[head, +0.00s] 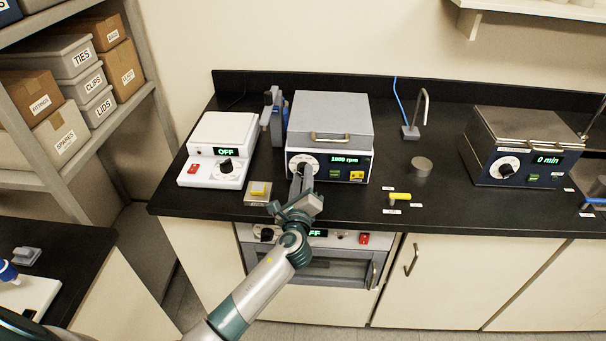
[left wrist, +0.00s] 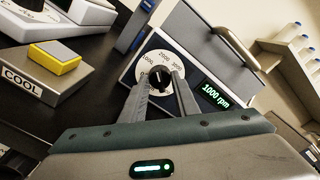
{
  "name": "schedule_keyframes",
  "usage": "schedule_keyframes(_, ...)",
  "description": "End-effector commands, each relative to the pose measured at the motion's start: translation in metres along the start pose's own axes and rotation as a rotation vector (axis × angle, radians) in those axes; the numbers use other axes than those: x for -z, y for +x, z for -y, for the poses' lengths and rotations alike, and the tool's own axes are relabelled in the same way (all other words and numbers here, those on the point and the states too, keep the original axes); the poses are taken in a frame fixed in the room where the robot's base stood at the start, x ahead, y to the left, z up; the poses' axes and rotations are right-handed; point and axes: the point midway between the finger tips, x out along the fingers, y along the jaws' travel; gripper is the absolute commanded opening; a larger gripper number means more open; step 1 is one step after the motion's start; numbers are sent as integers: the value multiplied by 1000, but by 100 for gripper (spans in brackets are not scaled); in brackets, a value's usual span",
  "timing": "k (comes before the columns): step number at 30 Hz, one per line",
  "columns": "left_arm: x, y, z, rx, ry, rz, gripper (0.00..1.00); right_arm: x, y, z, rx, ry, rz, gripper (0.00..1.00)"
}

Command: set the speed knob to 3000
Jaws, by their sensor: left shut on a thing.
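The speed knob (left wrist: 159,77) is a black knob on a white dial marked 1000, 2000 and 3000, seen in the left wrist view. It is on the front of a grey-lidded box device (head: 330,118), whose display (head: 343,160) reads 1000 rpm; the display also shows in the left wrist view (left wrist: 215,95). My left gripper (head: 301,172) reaches the dial from the front and is shut on the knob, a finger on each side. In the head view the gripper hides most of the knob. My right gripper is not in view.
A white device (head: 218,150) with an OFF display stands left of the box. A yellow block (head: 259,189) on a grey plate sits in front. A yellow-handled tool (head: 400,196) lies to the right. Another lidded device (head: 522,147) reads 0 min. Free counter lies around the grey cylinder (head: 422,166).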

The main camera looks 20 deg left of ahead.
Motion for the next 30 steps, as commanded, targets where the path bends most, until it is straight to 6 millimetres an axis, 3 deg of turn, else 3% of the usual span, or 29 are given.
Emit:
schedule_keyframes(24,0,0,0,0,1323,-1,1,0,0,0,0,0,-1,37)
schedule_keyframes(27,1,0,-1,-1,1329,-3,1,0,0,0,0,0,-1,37)
schedule_keyframes(28,1,0,-1,-1,1328,-3,30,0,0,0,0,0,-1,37)
schedule_keyframes(30,1,0,-1,-1,1327,-2,47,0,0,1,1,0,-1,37)
